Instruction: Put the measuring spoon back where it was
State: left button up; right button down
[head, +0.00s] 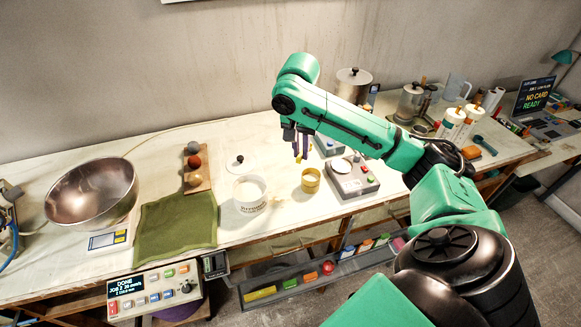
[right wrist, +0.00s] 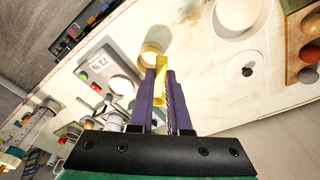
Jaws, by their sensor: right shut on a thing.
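The yellow measuring spoon (right wrist: 161,78) is held between the purple fingers of my right gripper (right wrist: 161,90) in the right wrist view; the fingers hide part of it. In the head view my right gripper (head: 301,150) hangs above the bench, fingers pointing down, and only a little yellow shows at its tips. A yellow cup (head: 311,183) stands on the bench just below and right of the fingertips; in the right wrist view the cup (right wrist: 151,56) is just beyond them. I cannot tell whether the spoon touches it. My left gripper is out of view.
A white tub (head: 249,197) stands left of the cup, with a knobbed lid (head: 238,162) behind it. A grey scale (head: 351,180) is close on the right. A green cloth (head: 176,228), a board with balls (head: 196,176) and a metal bowl (head: 92,193) lie farther left.

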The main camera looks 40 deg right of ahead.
aim_at(282, 188)
jog(key=w+a+r+n+t+y+b, duration=0.25)
jog(key=w+n+b, duration=0.25)
jog(key=n, duration=1.2)
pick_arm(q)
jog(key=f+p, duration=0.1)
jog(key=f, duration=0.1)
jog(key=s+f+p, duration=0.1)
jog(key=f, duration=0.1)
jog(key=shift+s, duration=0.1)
pick_arm(e)
jog(key=shift+t+y, duration=0.35)
jog(key=shift+t, duration=0.1)
jog(key=f, duration=1.2)
jog(key=d+f, duration=0.1)
jog(key=f, duration=0.6)
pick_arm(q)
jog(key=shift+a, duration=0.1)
pick_arm(e)
jog(key=shift+s, duration=0.1)
jog(key=c, duration=0.9)
grip_release()
jog(key=shift+a+f, duration=0.1)
jog(key=shift+f, duration=0.05)
jog(key=shift+o, duration=0.2)
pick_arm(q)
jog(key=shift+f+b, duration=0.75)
pick_arm(e)
jog(key=v, duration=1.2)
